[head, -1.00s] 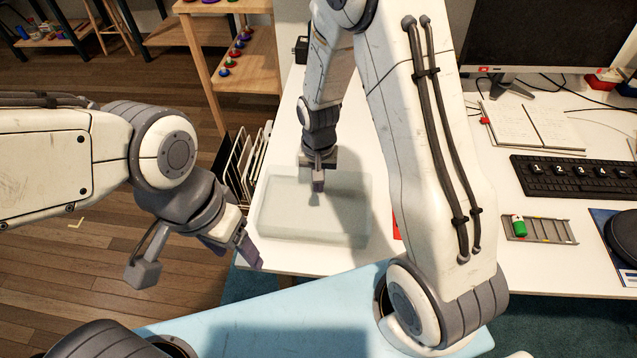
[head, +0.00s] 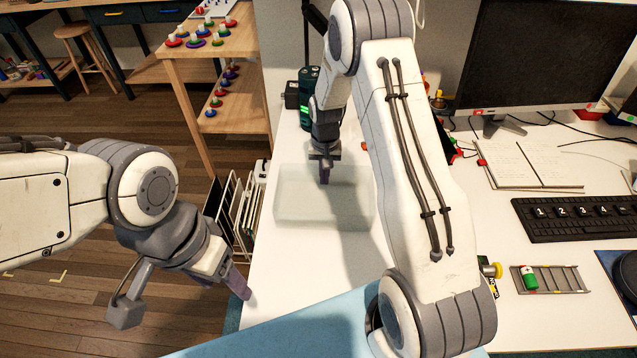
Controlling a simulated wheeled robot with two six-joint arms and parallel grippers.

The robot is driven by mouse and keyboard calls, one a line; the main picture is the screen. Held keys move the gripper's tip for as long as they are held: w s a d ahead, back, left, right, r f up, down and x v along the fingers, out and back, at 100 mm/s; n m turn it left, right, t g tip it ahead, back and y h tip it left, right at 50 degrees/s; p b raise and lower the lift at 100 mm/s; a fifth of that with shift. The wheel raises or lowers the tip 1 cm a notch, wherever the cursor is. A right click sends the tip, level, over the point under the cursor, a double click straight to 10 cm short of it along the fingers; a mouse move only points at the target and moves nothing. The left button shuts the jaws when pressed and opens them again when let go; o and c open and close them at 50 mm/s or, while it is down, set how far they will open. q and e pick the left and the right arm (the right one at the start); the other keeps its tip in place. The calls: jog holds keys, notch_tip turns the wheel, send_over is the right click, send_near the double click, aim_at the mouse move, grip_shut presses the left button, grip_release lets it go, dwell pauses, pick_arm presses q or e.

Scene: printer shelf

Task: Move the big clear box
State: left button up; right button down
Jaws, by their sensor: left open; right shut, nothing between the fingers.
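The big clear box (head: 296,208) is a pale, see-through box lying on the white desk, left of my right arm. My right gripper (head: 325,176) points down, shut and empty, with its fingertips at the far part of the box. I cannot tell whether they touch its wall. My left gripper (head: 240,285) is open and empty, low at the desk's left front corner, apart from the box.
A file rack (head: 240,215) stands close left of the box. A dark green device (head: 308,95) is behind it. A keyboard (head: 575,218), notebook (head: 525,163) and small rack with a green cylinder (head: 530,279) lie right. Desk (head: 300,275) in front of the box is clear.

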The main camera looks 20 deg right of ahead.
aim_at(321, 195)
pick_arm(q)
jog(key=shift+w, duration=0.1)
pick_arm(e)
jog(key=shift+w+a, duration=0.2)
jog(key=shift+a, duration=0.1)
jog(key=shift+s, duration=0.1)
jog(key=shift+s+a, duration=0.2)
jog(key=shift+s, duration=0.15)
jog(key=s, duration=0.1)
jog(key=s+a, duration=0.1)
jog(key=shift+s+r+p, duration=0.1)
jog(key=shift+s+p, duration=0.3)
pick_arm(q)
jog(key=shift+s+d+r+b, duration=0.15)
jog(key=shift+s+b, duration=0.15)
jog(key=shift+s, duration=0.25)
pick_arm(e)
notch_tip(321, 195, up, 10)
